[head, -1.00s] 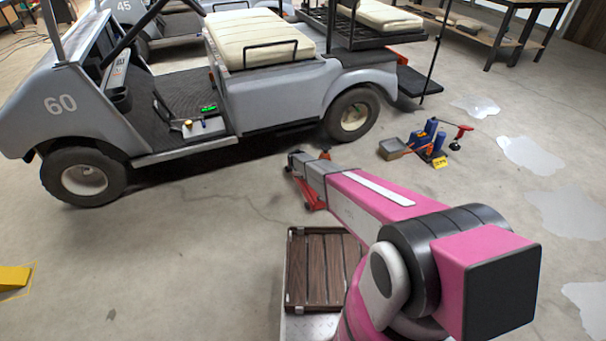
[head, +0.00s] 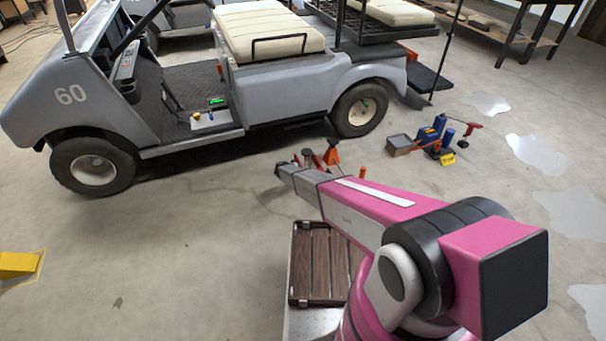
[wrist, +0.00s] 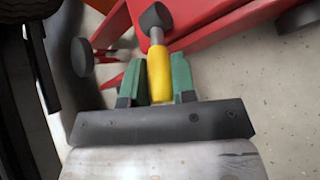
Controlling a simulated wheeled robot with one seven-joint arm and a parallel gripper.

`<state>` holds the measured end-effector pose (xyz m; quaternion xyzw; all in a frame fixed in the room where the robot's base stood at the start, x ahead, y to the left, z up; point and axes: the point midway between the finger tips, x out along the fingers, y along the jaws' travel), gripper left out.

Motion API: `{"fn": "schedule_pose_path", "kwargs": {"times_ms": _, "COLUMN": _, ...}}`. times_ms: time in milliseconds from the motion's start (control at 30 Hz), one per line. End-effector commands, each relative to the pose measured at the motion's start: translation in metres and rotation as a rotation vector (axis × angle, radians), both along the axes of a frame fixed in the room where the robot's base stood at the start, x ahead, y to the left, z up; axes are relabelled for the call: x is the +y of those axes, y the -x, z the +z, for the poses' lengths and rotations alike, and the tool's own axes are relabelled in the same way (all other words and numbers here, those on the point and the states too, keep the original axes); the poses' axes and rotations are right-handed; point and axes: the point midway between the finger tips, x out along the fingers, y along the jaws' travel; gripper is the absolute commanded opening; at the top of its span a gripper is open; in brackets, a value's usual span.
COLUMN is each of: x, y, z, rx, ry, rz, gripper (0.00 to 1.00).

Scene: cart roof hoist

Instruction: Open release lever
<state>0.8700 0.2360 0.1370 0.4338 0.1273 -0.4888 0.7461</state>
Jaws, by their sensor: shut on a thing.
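In the head view my forearm covers the gripper and the lever, so neither can be made out there.
The grey cart (head: 292,88), numbered 60, stands just beyond my arm. An orange-red stand (head: 332,152) is beside the arm's far end. Floor at left is mostly clear.

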Motion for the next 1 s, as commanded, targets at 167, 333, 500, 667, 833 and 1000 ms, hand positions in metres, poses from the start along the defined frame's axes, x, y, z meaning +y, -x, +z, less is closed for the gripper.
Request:
{"fn": "schedule_pose_path", "kwargs": {"times_ms": 167, "x": 0.0013, "y": 0.0003, "z": -0.0011, "rx": -0.005, "ry": 0.013, "rz": 0.001, "gripper": 0.0}}
{"fn": "schedule_pose_path", "kwargs": {"times_ms": 333, "x": 0.0012, "y": 0.0003, "z": -0.0011, "rx": -0.005, "ry": 0.014, "rz": 0.002, "gripper": 0.0}}
{"fn": "schedule_pose_path", "kwargs": {"times_ms": 500, "x": 0.0012, "y": 0.0003, "z": -0.0013, "rx": -0.005, "ry": 0.014, "rz": 0.002, "gripper": 0.31}}
{"fn": "schedule_pose_path", "kwargs": {"times_ms": 667, "x": 0.0008, "y": 0.0003, "z": -0.0012, "rx": -0.004, "ry": 0.013, "rz": 0.001, "gripper": 0.51}}
{"fn": "schedule_pose_path", "kwargs": {"times_ms": 833, "x": 0.0006, "y": 0.0003, "z": -0.001, "rx": -0.005, "ry": 0.013, "rz": 0.001, "gripper": 0.51}}
{"fn": "schedule_pose_path", "kwargs": {"times_ms": 1000, "x": 0.004, "y": 0.0033, "z": 0.0029, "rx": -0.005, "ry": 0.013, "rz": 0.001, "gripper": 0.51}}
